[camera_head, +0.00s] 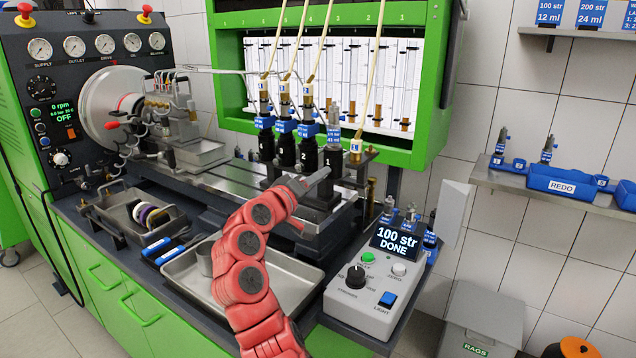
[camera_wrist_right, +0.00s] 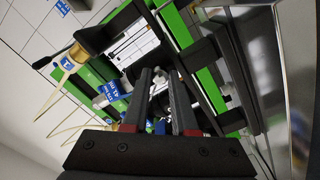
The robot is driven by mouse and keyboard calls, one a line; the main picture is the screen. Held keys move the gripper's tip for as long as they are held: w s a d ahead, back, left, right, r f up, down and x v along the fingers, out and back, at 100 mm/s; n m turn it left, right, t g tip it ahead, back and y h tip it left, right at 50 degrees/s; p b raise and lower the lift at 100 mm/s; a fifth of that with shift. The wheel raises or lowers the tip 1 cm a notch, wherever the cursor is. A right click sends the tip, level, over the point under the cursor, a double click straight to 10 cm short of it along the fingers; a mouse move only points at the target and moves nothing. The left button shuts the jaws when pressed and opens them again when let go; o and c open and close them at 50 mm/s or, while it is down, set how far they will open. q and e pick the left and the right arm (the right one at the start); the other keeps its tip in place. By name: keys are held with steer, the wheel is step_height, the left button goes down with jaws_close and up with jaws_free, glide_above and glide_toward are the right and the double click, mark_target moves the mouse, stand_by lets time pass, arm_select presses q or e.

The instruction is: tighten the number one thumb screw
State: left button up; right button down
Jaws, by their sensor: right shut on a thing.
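My right gripper (camera_head: 318,177) reaches up from the bottom of the head view to the front of the black holder marked 1 (camera_head: 331,160), rightmost in the row of clamped injectors. In the right wrist view, my gripper's fingers (camera_wrist_right: 161,88) are closed on a small grey piece at their tips, the number one thumb screw (camera_wrist_right: 158,75). The fingers hide most of it, and in the head view it is hidden by the fingertips. The number one injector (camera_head: 334,128) stands upright in its holder. My left gripper is not in view.
Holders marked 2 (camera_head: 306,158) and 3 stand close on the left. A loose hose end with a brass nut and blue tag (camera_head: 355,150) is just right of holder 1. A control box (camera_head: 380,285) reads "100 str DONE". A metal tray (camera_head: 292,287) lies below my arm.

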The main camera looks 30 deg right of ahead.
steer(key=shift+f, duration=0.1)
stand_by(0.3)
steer(key=c, duration=0.7)
jaws_free()
steer(key=v, duration=1.7)
steer(key=shift+a, duration=0.2)
steer(key=shift+a, duration=0.1)
